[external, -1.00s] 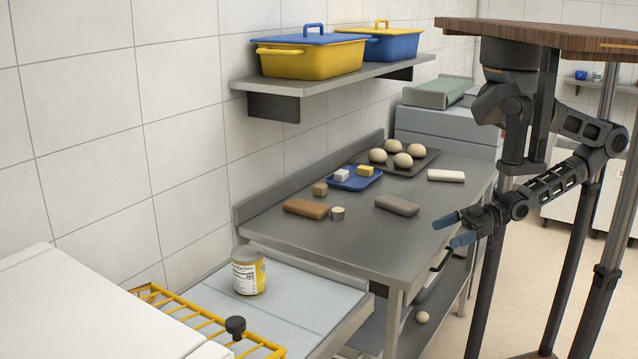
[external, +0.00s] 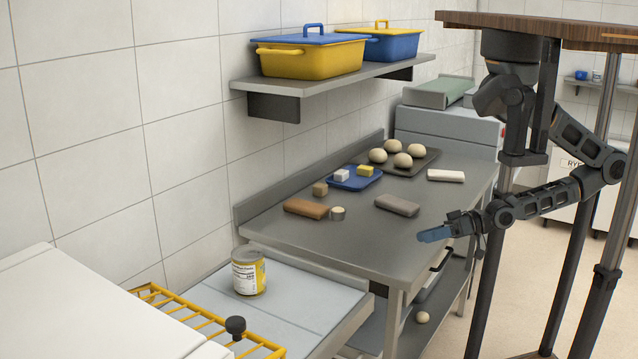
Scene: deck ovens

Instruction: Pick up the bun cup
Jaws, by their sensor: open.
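The bun cup seems to be the small round metal cup (external: 338,214) with pale contents, upright on the steel table (external: 370,243) near its left side. It stands just right of a brown loaf-shaped block (external: 306,208). My gripper (external: 434,234) has blue fingertips and is open and empty. It hangs at the table's right edge, well to the right of the cup and apart from it. The fingers overlap in this view, so the gap between them is hard to see.
A grey block (external: 397,205) lies between cup and gripper. Behind are a blue tray (external: 368,182) with two small blocks, a dark tray (external: 424,163) with several dough balls, and a white block (external: 446,175). A can (external: 248,272) stands on the lower counter. A wall shelf (external: 300,85) holds two lidded bins.

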